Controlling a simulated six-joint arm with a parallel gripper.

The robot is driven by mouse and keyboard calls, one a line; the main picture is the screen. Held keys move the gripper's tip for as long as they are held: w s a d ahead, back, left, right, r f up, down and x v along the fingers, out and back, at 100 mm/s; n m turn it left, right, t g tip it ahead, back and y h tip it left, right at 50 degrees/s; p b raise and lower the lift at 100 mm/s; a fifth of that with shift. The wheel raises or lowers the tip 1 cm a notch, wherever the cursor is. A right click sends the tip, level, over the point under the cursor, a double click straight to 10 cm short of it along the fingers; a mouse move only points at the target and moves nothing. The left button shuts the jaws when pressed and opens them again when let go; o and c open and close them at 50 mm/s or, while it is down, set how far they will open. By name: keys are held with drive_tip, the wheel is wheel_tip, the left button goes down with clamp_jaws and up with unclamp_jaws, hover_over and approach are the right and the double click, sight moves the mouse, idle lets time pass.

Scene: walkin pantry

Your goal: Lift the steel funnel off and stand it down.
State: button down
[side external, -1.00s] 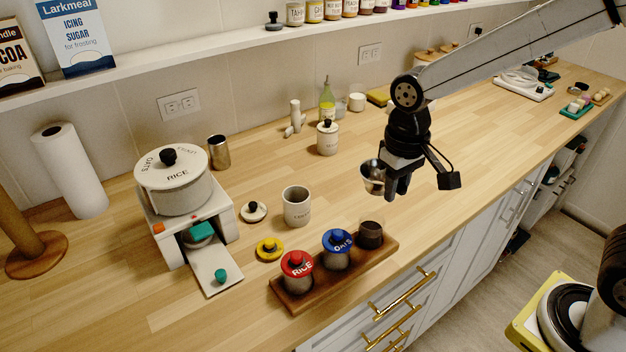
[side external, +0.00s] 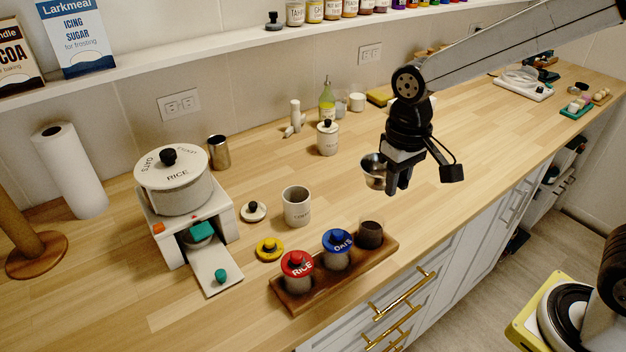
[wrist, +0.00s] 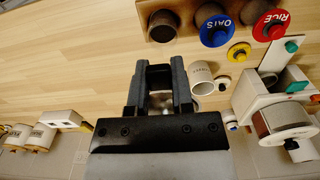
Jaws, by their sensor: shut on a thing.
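The steel funnel (side external: 372,169) is held up by my gripper (side external: 398,190), which is shut on it above the counter. In the side view its shiny bowl sticks out to the left of the fingers. In the wrist view my gripper (wrist: 158,86) shows both fingers, with a bit of shiny metal low between them; most of the funnel is hidden there. A dark-filled open jar (side external: 370,236) stands at the right end of the wooden tray (side external: 318,289), below and left of the gripper.
The tray also holds a red-lidded RICE jar (side external: 297,270) and a blue-lidded OATS jar (side external: 337,248). An open cream canister (side external: 297,207), a yellow lid (side external: 269,249) and a white lid (side external: 253,211) lie to the left.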

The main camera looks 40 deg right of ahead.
drive_tip(key=shift+r, duration=0.25)
drive_tip(key=shift+r, duration=0.4)
drive_tip(key=shift+r, duration=0.2)
drive_tip(key=w+d+f, duration=0.1)
drive_tip(key=d+f, duration=0.3)
drive_tip(key=f, duration=0.1)
drive_tip(key=shift+w+f, duration=0.35)
